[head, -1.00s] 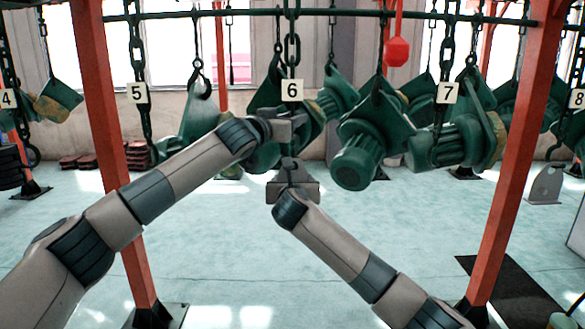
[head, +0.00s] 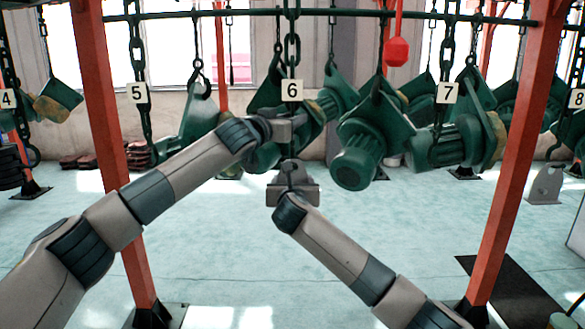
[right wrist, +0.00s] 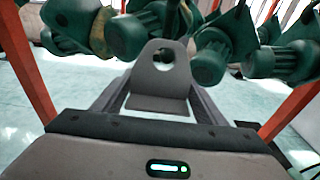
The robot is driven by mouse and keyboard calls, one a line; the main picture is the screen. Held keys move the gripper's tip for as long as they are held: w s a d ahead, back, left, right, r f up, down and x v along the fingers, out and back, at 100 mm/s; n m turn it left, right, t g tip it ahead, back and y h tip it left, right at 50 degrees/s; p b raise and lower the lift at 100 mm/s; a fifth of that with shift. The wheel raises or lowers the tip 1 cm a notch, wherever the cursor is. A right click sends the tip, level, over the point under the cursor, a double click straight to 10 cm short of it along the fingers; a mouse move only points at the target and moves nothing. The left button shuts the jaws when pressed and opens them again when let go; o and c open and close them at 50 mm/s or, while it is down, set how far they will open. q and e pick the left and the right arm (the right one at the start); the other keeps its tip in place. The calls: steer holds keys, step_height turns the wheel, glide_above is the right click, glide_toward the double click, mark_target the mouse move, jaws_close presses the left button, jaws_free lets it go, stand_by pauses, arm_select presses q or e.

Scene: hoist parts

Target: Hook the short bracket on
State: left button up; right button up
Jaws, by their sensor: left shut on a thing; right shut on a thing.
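The short bracket (right wrist: 152,84) is a grey plate with a round hole near its top and a bent foot. My right gripper (head: 292,180) is shut on it, with one finger at each side in the right wrist view. My left gripper (head: 297,122) is shut just under tag 6 (head: 292,91), at the lower end of the hanging chain (head: 292,45). The hook there is largely hidden by the gripper. The bracket is just below my left gripper. A dark vertical piece shows above the hole in the right wrist view; I cannot tell whether it touches the bracket.
Green hoist motors (head: 358,162) hang close behind and to the right. Other chains hang at tags 5 (head: 137,93) and 7 (head: 447,92). Orange posts (head: 508,150) stand on both sides. A grey holed plate (head: 545,185) stands on the floor at right. The floor between the posts is clear.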

steer(key=shift+w+f, duration=0.15)
steer(key=shift+f, duration=0.1)
stand_by(0.3)
stand_by(0.8)
steer(key=o, duration=1.5)
steer(key=shift+c, duration=0.2)
steer(key=shift+o, duration=0.6)
steer(key=shift+f, duration=0.15)
steer(key=shift+s+r, duration=0.2)
steer(key=shift+r, duration=0.3)
steer(key=shift+s+r+g, duration=0.25)
steer(key=shift+s+g, duration=0.05)
steer(key=shift+s, duration=0.2)
steer(key=s+r, duration=0.2)
steer(key=s, duration=0.9)
steer(key=shift+s+r, duration=0.15)
steer(key=shift+s, duration=0.05)
